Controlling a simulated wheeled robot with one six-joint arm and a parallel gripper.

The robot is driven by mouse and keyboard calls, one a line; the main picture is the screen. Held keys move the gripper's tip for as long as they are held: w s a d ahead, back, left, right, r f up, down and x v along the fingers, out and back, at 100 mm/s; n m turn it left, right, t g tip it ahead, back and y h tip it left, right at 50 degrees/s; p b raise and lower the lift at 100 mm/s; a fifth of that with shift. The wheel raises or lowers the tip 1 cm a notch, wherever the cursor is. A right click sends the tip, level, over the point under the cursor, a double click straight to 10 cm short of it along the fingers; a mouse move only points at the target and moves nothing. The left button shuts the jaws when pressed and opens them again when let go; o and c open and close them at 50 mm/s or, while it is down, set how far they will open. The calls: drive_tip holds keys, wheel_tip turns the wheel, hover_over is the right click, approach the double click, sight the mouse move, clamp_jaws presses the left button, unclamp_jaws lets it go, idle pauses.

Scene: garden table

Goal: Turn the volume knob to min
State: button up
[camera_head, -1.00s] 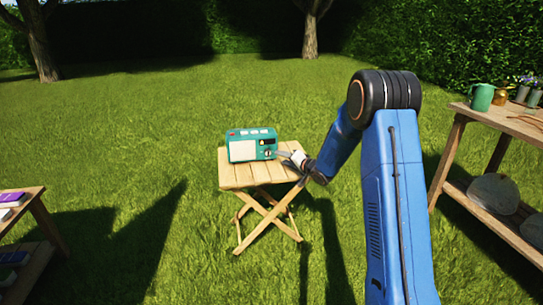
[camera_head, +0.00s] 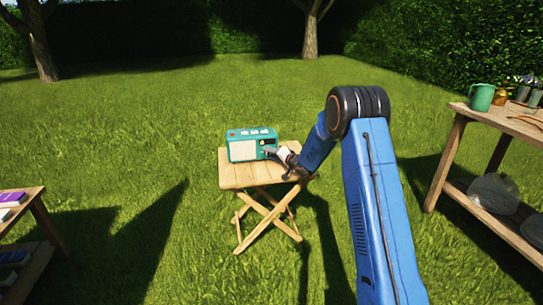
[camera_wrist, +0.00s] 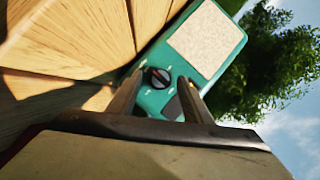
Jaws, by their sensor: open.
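A teal radio (camera_head: 250,146) with a pale speaker panel stands on a slatted wooden folding table (camera_head: 236,178). In the wrist view the radio (camera_wrist: 196,78) appears tilted, with its round dark volume knob (camera_wrist: 158,78) on the teal front. White marks surround the knob. My gripper (camera_head: 272,152) is at the right part of the radio's front in the head view. In the wrist view my gripper (camera_wrist: 160,82) is open, with one finger on each side of the knob. I cannot tell whether the fingers touch it.
Another small wooden stand (camera_head: 30,205) with books is at the left edge. Open grass surrounds the folding table.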

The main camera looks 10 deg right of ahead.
drive_tip(key=c, duration=1)
drive_tip(key=shift+c, duration=0.2)
